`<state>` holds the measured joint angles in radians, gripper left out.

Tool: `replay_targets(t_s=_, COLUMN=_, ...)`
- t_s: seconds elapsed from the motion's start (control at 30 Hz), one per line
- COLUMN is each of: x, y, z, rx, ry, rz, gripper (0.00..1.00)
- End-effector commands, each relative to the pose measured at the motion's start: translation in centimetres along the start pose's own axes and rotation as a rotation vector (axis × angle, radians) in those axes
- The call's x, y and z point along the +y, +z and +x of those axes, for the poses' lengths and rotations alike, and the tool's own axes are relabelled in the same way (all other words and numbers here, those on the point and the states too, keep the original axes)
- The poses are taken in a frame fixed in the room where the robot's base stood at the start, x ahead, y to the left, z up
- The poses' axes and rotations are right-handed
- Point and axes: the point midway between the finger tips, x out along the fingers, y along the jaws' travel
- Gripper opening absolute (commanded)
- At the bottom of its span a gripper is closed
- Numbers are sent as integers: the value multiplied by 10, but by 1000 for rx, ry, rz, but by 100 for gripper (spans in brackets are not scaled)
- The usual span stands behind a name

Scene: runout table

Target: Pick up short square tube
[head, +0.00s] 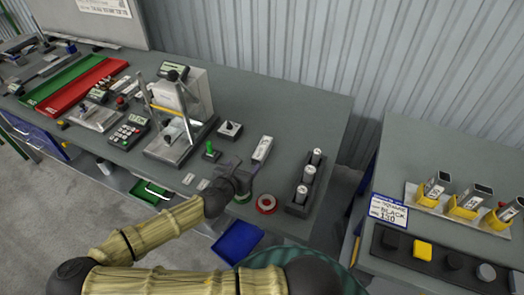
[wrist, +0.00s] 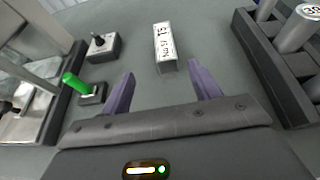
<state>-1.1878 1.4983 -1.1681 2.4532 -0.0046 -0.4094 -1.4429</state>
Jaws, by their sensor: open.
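A short, light grey square-section piece with a white end label, which looks like the short square tube (head: 263,149), lies on the grey bench. My gripper (head: 228,172) is over the bench, to the left and in front of the tube. In the wrist view my gripper (wrist: 161,72) is open, with two purple fingers apart and nothing between them.
A black rack (head: 300,198) with upright cylinders stands right of the tube. A green-levered switch (head: 210,152) and a small toggle box (head: 230,129) stand to the left. A red ring (head: 266,203) lies near the front edge. A second bench (head: 440,150) carries yellow holders.

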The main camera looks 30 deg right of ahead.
Motion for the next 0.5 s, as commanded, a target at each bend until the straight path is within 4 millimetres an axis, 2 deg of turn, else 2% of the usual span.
replay_targets(t_s=0.4, x=-2, y=2, z=69, rx=0, ry=-4, rz=0, gripper=62)
replay_targets(t_s=0.5, x=-2, y=1, z=80, rx=0, ry=-3, rz=0, gripper=62)
